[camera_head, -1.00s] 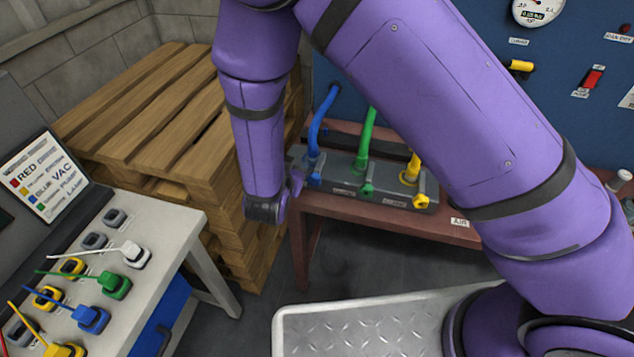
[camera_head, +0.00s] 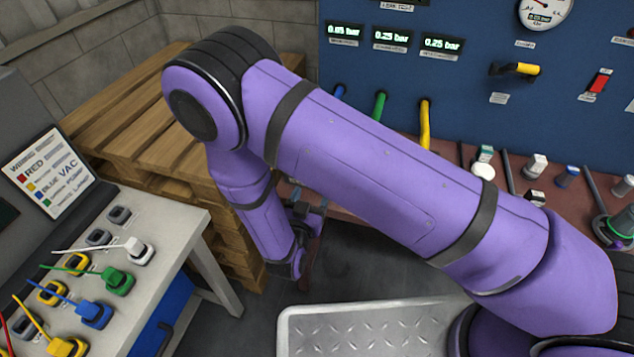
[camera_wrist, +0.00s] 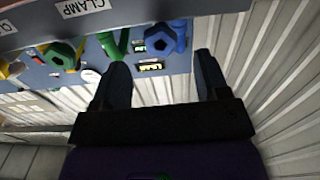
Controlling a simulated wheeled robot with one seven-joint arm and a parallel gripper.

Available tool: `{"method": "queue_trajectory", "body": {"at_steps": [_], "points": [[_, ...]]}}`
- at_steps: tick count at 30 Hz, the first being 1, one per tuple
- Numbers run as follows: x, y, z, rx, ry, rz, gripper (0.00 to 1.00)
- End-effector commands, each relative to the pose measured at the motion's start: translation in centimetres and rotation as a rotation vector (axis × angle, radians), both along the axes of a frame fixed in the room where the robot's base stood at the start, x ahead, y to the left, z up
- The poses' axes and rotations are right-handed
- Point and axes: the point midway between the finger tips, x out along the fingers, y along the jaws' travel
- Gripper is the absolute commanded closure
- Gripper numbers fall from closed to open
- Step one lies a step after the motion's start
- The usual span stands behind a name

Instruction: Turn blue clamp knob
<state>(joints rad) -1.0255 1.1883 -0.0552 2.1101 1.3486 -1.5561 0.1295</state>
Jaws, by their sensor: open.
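The blue clamp knob (camera_wrist: 160,40) shows in the wrist view as a round blue part with a dark recess, just beyond my fingertips. My gripper (camera_wrist: 160,62) is open and empty, its two dark fingers spread to either side below the knob and apart from it. In the head view my gripper (camera_head: 308,207) is small and partly hidden at the end of my purple arm, by the bench's left end. My arm hides the blue knob there. A label reading CLAMP (camera_wrist: 84,6) shows near the knob.
A green knob (camera_wrist: 62,55) and a yellow part sit left of the blue knob. Blue, green (camera_head: 379,105) and yellow (camera_head: 425,125) hoses rise behind my arm. A wooden pallet stack (camera_head: 120,125) stands left, and a white plug table (camera_head: 185,225) is in front of it.

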Motion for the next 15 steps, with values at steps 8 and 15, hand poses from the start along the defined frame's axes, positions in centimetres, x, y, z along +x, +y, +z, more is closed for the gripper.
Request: {"method": "queue_trajectory", "body": {"at_steps": [8,15], "points": [[4.0,-1.5,0.0,0.000,0.000,-0.002,0.32],[5.2,-1.9,0.0,0.000,0.000,0.001,0.32]]}}
